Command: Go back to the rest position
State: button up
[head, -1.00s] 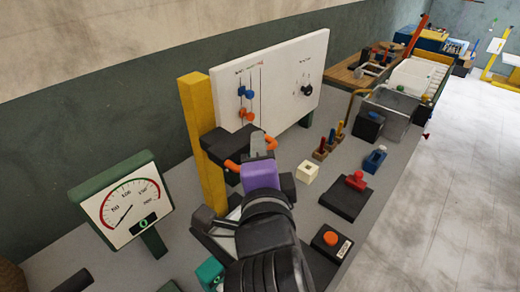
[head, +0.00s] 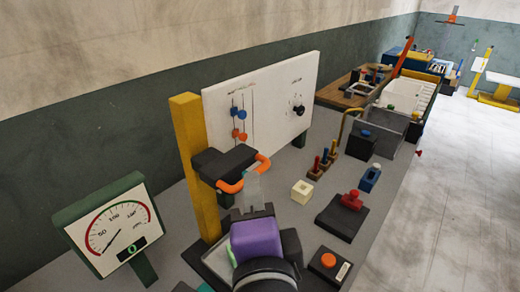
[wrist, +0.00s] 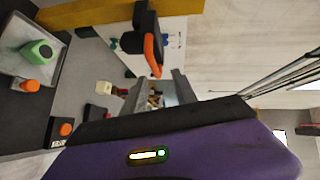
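My gripper (head: 253,187) has a purple body and grey fingers. In the head view it is in front of and below the press head, near its orange handles (head: 231,186). In the wrist view the fingers (wrist: 158,95) stand apart with a gap between them, and I see nothing held. The black press head (head: 226,162) sits on a yellow post (head: 197,150). My wrist hides part of the press base. In the wrist view a green piece (wrist: 38,51) is on a light tray at the left.
A gauge (head: 115,228) stands left of the press. A white board (head: 265,103) is behind. A cream block (head: 302,192), a red-topped black box (head: 343,215) and an orange-button box (head: 329,265) are on the bench to the right. Open floor is beyond the bench's right edge.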

jog(key=s+a+r+n+t+y, duration=0.1)
jog(key=a+r+n+t+y, duration=0.2)
jog(key=n, duration=0.5)
jog(key=s+d+f+n+g+h+b, duration=0.1)
jog(key=s+d+f+n+g+h, duration=0.3)
jog(key=s+d+f, duration=2)
jog(key=s+f+n, duration=0.1)
jog(key=s+n, duration=0.2)
jog(key=s, duration=0.1)
jog(key=shift+s+d+f+g+h, duration=0.15)
jog(key=shift+d+f+g+h, duration=0.15)
jog(key=shift+d+f+h, duration=0.1)
